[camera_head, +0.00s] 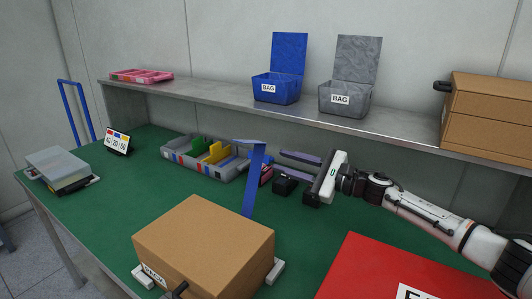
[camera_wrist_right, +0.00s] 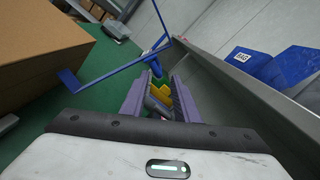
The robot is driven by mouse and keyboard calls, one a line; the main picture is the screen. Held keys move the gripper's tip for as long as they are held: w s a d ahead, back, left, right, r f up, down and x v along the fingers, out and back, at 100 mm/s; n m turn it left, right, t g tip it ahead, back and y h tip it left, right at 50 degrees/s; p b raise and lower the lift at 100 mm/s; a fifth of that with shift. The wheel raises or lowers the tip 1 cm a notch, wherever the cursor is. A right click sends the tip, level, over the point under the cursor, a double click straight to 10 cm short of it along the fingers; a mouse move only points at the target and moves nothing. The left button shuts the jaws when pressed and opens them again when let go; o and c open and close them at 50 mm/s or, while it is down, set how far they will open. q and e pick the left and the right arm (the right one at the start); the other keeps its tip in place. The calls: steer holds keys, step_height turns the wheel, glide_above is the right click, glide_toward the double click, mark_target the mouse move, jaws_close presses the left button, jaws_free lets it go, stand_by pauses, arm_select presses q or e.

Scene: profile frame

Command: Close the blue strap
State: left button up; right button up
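The blue strap (camera_head: 253,182) rises in the head view behind the brown cardboard box (camera_head: 203,246), with its top bent over to the left. A long blue piece, which looks like the strap, crosses the right wrist view (camera_wrist_right: 122,65) beyond my fingers. My right gripper (camera_head: 287,170) is open, its purple fingers pointing left towards the strap. In the right wrist view the two fingers (camera_wrist_right: 158,90) stand apart, with nothing clearly held between them. Whether a fingertip touches the strap I cannot tell. My left gripper is not in view.
A divided grey tray (camera_head: 182,158) lies behind the strap. A metal shelf (camera_head: 215,95) along the wall holds blue (camera_head: 275,88) and grey (camera_head: 343,98) bins and brown boxes (camera_head: 490,112). A red surface (camera_head: 385,270) lies front right.

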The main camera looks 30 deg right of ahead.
mark_target(271, 158)
steer(key=p+x, duration=0.1)
steer(key=x, duration=0.4)
steer(key=shift+w+a, duration=0.2)
steer(key=shift+w, duration=0.1)
steer(key=shift+w+a, duration=0.1)
steer(key=shift+w, duration=0.15)
steer(key=shift+w+a+f, duration=0.1)
steer(key=shift+w, duration=0.05)
steer(key=c, duration=0.7)
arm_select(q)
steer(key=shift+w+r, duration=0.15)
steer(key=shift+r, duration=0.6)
arm_select(e)
jaws_close()
